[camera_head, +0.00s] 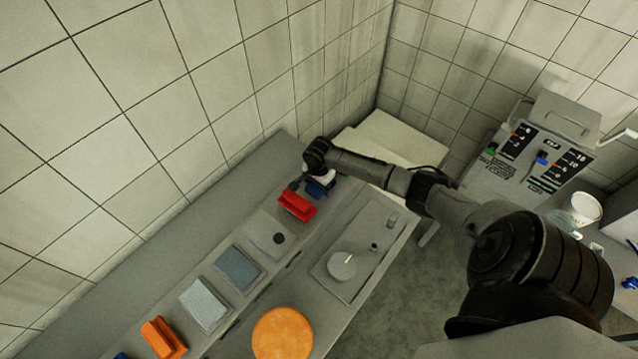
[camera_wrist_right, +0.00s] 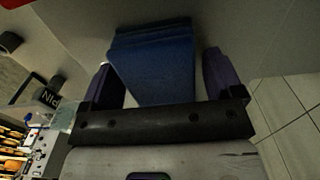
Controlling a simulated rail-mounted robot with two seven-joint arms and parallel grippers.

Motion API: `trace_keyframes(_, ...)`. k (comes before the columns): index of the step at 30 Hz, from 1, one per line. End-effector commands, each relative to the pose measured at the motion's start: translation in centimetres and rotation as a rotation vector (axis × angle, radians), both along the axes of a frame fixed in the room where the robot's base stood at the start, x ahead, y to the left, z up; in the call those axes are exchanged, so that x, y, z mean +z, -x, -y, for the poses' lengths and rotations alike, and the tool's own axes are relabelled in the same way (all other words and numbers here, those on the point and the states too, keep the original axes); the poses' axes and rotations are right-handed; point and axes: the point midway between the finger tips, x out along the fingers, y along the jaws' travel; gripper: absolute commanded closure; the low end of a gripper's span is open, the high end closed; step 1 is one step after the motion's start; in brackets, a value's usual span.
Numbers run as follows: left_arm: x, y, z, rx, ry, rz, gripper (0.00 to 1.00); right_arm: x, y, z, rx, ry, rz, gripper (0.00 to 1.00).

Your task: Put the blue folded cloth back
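The blue folded cloth (camera_wrist_right: 152,65) lies between the two fingers of my right gripper (camera_wrist_right: 165,82) in the right wrist view. The fingers stand wide on either side of it, with a narrow gap showing on the right; the left finger is close to its edge. In the head view, the right gripper (camera_head: 308,182) is over the far end of the grey counter, with the blue cloth (camera_head: 319,189) partly hidden beneath it. I cannot tell whether the cloth rests on the counter. My left gripper is not in view.
A red folded item (camera_head: 297,206) sits just beside the cloth.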

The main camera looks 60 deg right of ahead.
Motion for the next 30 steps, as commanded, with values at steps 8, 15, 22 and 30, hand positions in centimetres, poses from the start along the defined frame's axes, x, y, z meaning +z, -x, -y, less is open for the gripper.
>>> trace_keyframes(8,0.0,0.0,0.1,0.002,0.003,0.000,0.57,0.1,0.0,0.0,0.000,0.000,0.000,0.09)
trace_keyframes(15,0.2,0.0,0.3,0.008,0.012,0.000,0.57,2.5,-0.1,0.0,0.001,0.001,0.002,0.09)
trace_keyframes(22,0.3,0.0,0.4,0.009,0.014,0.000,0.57,6.8,0.0,0.0,0.002,0.001,0.003,0.09)
trace_keyframes(30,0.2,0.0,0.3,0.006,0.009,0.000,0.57,10.7,-0.1,0.0,0.000,-0.001,0.001,0.09)
